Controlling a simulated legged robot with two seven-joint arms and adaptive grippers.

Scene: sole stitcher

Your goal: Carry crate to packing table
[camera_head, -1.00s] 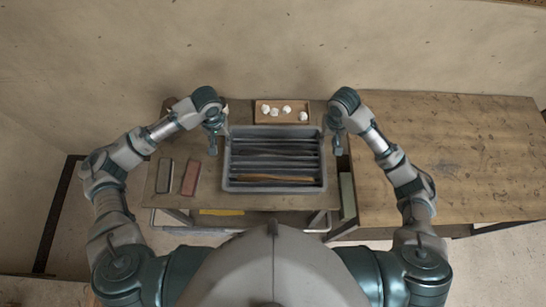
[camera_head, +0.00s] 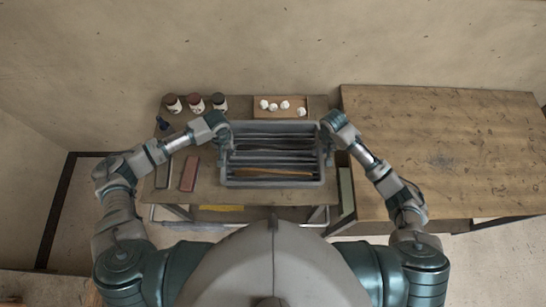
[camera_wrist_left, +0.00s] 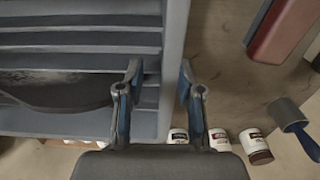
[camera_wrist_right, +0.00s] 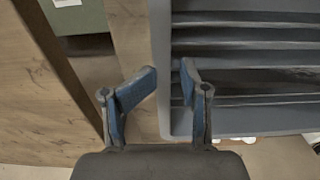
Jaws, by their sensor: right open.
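The grey crate (camera_head: 272,183) stands on the left table, with dark slats or dividers inside and a light brown strip near its front. My left gripper (camera_head: 223,150) is at the crate's left wall. In the left wrist view its fingers (camera_wrist_left: 160,72) stand on either side of the wall; whether they press on it is unclear. My right gripper (camera_head: 328,150) is at the right wall. In the right wrist view its open fingers (camera_wrist_right: 168,72) straddle that wall. The wooden packing table (camera_head: 440,150) is to the right, its top bare.
A tray (camera_head: 281,114) with several white lumps sits behind the crate. Three jars (camera_head: 195,103) stand at the back left, near a dark tool (camera_head: 163,124). A red block (camera_head: 189,173) and a dark block (camera_head: 163,171) lie left of the crate. A narrow gap separates the tables.

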